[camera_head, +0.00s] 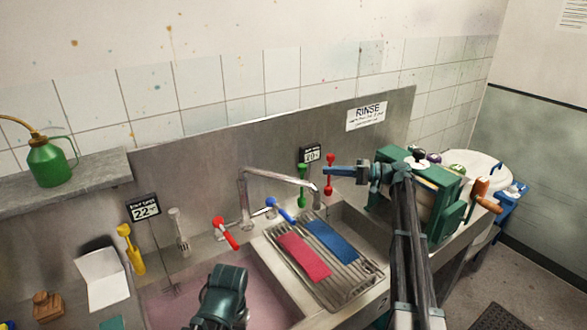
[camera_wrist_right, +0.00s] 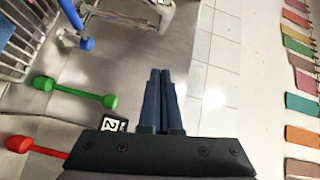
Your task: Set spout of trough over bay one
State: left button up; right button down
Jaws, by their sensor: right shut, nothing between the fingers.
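The metal spout (camera_head: 275,172) rises from the back ledge of the steel trough, runs right, and its tip bends down by the rack over the right-hand bay. Part of the spout also shows at the top of the right wrist view (camera_wrist_right: 160,12). The left-hand bay (camera_head: 190,290) holds pinkish liquid. My right gripper (camera_head: 328,171) is shut and empty, above the back ledge to the right of the spout and apart from it. Its closed fingers (camera_wrist_right: 160,75) show in the right wrist view.
A wire rack (camera_head: 345,290) with red (camera_head: 303,257) and blue (camera_head: 331,241) cloths covers much of the right-hand bay. Red (camera_head: 225,233) and blue (camera_head: 279,209) tap handles flank the spout base. A green dumbbell-shaped handle (camera_wrist_right: 75,92) stands near my right gripper.

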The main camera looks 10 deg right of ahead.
pick_arm(q)
jog(key=shift+w+f+b, duration=0.4)
jog(key=shift+f+b, duration=0.15)
jog(key=shift+b, duration=0.05)
pick_arm(e)
jog(key=w+a+f, duration=0.1)
jog(key=a, duration=1)
jog(key=shift+w+a, duration=0.15)
jog(key=shift+a, duration=0.1)
